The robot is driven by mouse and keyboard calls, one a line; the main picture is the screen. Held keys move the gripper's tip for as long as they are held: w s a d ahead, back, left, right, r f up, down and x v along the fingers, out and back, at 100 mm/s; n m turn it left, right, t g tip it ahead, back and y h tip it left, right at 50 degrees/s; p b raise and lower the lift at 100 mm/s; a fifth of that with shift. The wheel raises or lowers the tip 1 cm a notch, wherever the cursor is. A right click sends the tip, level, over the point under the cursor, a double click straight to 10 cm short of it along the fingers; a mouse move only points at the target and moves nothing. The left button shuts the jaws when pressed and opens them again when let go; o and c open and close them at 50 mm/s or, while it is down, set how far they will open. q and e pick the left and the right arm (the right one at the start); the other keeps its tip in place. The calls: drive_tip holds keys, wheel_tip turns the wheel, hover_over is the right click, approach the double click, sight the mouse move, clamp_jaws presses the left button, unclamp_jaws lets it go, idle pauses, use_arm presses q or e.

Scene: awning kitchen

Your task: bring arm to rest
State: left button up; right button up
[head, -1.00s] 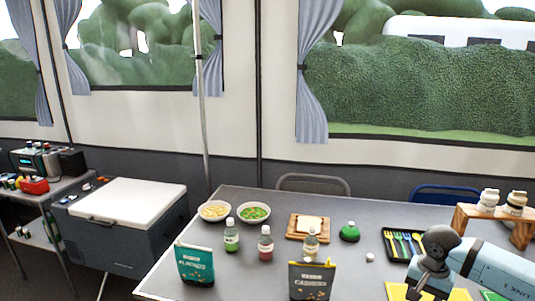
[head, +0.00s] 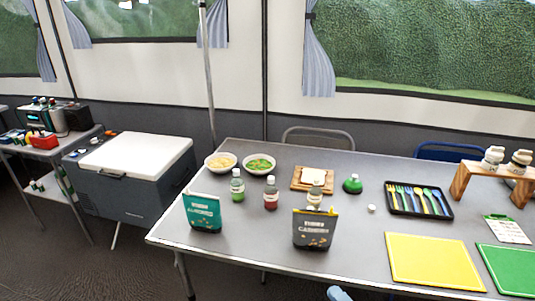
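Neither gripper shows in the head view now. Only a small light-blue piece of my arm (head: 339,293) shows at the bottom edge, below the table's front edge. The grey table (head: 350,235) carries a teal almonds bag (head: 203,212) and a dark cashews bag (head: 313,229), both upright. Behind them stand a green bottle (head: 237,188), a red bottle (head: 270,193) and a third bottle (head: 314,195) partly hidden by the cashews bag.
Two bowls (head: 259,164), bread on a wooden board (head: 313,179), a cutlery tray (head: 418,211), a wooden stand (head: 463,180), and yellow (head: 433,262) and green (head: 508,267) mats occupy the table. A cooler (head: 135,165) stands left. The table's front middle is clear.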

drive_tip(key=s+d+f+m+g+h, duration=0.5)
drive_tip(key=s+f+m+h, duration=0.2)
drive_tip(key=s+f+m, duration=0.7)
use_arm(q)
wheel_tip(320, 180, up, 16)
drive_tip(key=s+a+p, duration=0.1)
drive_tip(key=p, duration=2.1)
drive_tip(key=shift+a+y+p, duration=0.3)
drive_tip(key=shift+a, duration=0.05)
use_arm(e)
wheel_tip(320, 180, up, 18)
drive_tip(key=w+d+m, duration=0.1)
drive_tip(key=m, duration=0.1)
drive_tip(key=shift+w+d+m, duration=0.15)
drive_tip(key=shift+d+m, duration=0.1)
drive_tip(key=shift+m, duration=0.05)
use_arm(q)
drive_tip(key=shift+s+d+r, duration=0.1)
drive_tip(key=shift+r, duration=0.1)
